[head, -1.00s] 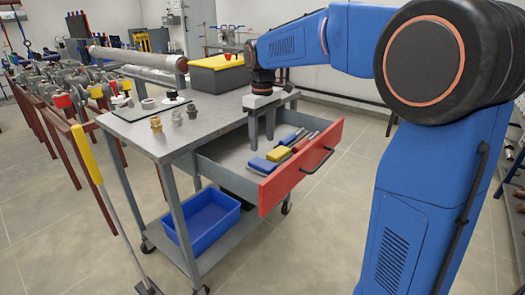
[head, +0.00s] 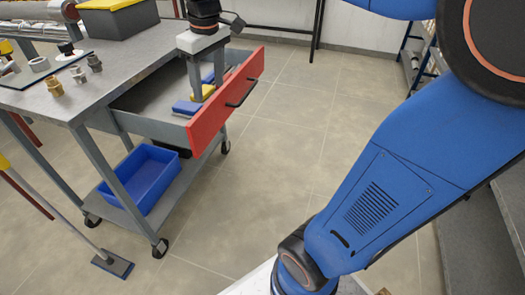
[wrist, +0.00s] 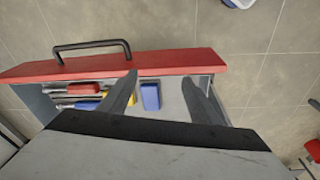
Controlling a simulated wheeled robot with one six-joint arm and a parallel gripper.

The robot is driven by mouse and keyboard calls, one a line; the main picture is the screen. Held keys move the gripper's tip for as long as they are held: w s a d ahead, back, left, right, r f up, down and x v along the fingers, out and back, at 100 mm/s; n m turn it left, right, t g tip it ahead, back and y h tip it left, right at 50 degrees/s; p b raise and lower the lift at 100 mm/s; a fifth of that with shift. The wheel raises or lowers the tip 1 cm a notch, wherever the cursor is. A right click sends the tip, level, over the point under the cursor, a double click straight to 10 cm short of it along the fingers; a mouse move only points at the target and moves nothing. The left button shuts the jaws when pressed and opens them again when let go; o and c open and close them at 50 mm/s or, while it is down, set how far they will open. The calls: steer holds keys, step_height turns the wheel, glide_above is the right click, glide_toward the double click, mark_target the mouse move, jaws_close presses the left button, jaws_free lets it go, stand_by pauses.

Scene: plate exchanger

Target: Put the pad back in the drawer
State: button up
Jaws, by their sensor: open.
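The drawer (head: 225,105), grey inside with a red front and black handle, stands pulled out of the cart; it also shows in the wrist view (wrist: 180,63). A blue pad-like block (head: 186,107) lies in it, and it also shows between my fingers in the wrist view (wrist: 150,97). A yellow block (head: 203,91) lies beside it, partly hidden by a finger. My gripper (head: 207,90) is open, pointing down over the drawer, with nothing held; its spread fingers show in the wrist view (wrist: 160,80). I cannot tell which block is the task's pad.
The cart top (head: 95,90) carries several fittings and a grey box (head: 118,20). A blue bin (head: 142,178) sits on the lower shelf. Floor to the right of the drawer is clear.

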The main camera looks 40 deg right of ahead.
steer(key=s+d+f+m+t, duration=0.1)
steer(key=s+f, duration=0.4)
steer(key=s, duration=0.5)
steer(key=s+d+f+m+t, duration=0.2)
steer(key=s+f, duration=0.4)
steer(key=s, duration=0.4)
steer(key=shift+s+d+f+m, duration=0.2)
steer(key=shift+f+m, duration=0.05)
steer(key=shift+m, duration=0.55)
